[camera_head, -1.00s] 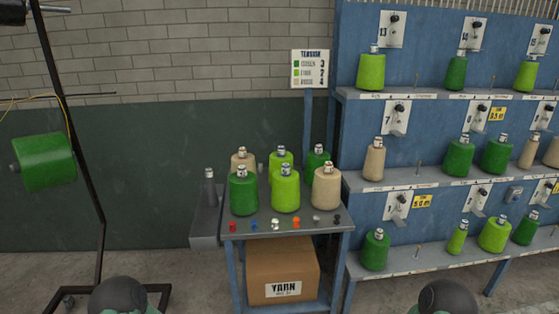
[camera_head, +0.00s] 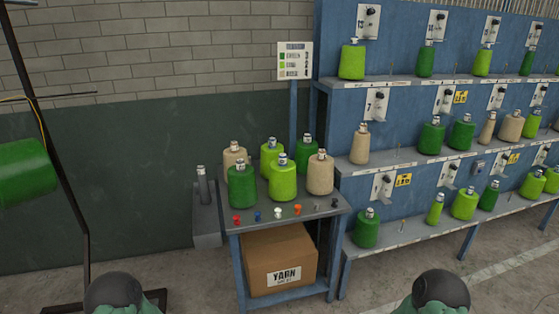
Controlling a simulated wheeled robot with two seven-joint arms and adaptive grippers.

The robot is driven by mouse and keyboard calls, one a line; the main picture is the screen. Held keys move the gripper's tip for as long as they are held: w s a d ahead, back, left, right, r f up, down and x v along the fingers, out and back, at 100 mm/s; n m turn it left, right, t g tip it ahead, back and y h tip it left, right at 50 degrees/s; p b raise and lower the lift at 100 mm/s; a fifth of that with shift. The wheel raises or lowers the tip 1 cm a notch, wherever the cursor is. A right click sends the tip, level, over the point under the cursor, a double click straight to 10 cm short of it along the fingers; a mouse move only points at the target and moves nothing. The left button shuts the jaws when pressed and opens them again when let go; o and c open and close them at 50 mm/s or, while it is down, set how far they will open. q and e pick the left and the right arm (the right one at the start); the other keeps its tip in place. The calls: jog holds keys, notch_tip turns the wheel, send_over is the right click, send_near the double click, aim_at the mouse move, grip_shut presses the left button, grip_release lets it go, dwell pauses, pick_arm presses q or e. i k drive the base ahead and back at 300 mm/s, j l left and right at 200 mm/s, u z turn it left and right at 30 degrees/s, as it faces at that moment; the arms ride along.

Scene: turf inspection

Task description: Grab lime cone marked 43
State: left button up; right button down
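Two lime cones stand upright on the grey-topped cart: a front lime cone (camera_head: 282,181) and a back lime cone (camera_head: 270,160). Both have pale tops with small markings, too small to read, so I cannot tell which is marked 43. Beside them stand two dark green cones, one at the front left (camera_head: 242,186) and one at the back right (camera_head: 306,155), and two beige cones, one at the back left (camera_head: 233,155) and one at the right (camera_head: 320,175). Neither of my grippers is in view; only rounded parts of my arms show at the bottom edge.
The cart (camera_head: 328,203) also carries small coloured pieces along its front, with a yarn box (camera_head: 282,262) below. A blue rack (camera_head: 343,101) with several cones on three shelves stands close at right. A dark stand with a green roll (camera_head: 24,181) is at left. Floor in front is clear.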

aim_at(282, 183)
jog(key=u, duration=0.25)
jog(key=i+l+u, duration=0.3)
jog(key=u, duration=0.15)
jog(key=i+l+u, duration=0.2)
jog(key=l+u, duration=0.3)
